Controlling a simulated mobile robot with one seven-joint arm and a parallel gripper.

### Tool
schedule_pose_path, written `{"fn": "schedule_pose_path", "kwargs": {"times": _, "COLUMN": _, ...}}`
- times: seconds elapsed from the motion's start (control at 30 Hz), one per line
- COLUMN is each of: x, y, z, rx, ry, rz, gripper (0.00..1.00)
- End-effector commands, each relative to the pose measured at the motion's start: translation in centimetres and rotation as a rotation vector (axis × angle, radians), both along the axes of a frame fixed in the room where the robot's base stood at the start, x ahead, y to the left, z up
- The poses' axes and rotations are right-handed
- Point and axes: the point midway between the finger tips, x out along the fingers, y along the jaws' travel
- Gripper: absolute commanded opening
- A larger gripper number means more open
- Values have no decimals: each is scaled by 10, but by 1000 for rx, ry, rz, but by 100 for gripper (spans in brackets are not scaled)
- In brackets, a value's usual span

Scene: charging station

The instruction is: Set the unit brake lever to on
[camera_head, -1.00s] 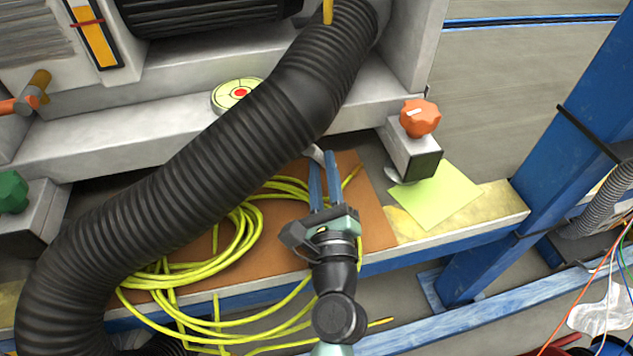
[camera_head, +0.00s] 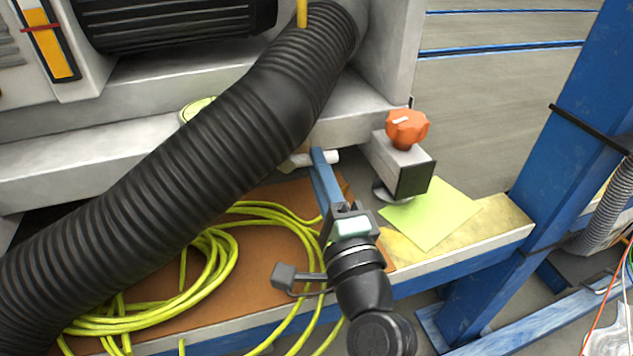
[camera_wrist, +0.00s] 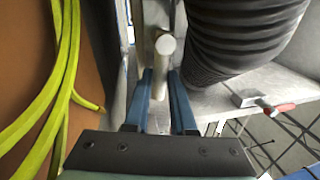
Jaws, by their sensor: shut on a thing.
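The pale cylindrical lever (camera_wrist: 161,72) shows in the wrist view between my gripper's two blue fingers. My gripper (camera_wrist: 160,92) is shut on it. In the head view, the lever's whitish end (camera_head: 327,157) sticks out sideways to the right of the fingertips, under the grey unit's ledge. There my gripper (camera_head: 318,163) is seen edge-on, with one finger largely covering the other. The lever's base is mostly hidden behind the fingers and the black hose. No on or off marking is readable.
A thick black corrugated hose (camera_head: 210,150) runs close left of my gripper. An orange knob (camera_head: 407,128) on a grey block stands to the right, above a yellow-green sheet (camera_head: 432,212). Yellow cable (camera_head: 212,270) lies coiled on the brown board. A blue post (camera_head: 570,120) stands farther right.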

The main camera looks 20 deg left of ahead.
Motion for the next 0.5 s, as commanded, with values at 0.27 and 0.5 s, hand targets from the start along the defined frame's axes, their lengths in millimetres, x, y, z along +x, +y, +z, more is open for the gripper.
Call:
{"fn": "schedule_pose_path", "kwargs": {"times": 0.27, "x": 0, "y": -1, "z": 3, "rx": -82, "ry": -54, "rz": 0, "gripper": 0}}
{"fn": "schedule_pose_path", "kwargs": {"times": 0.5, "x": 0, "y": -1, "z": 5, "rx": -101, "ry": -67, "rz": 0, "gripper": 0}}
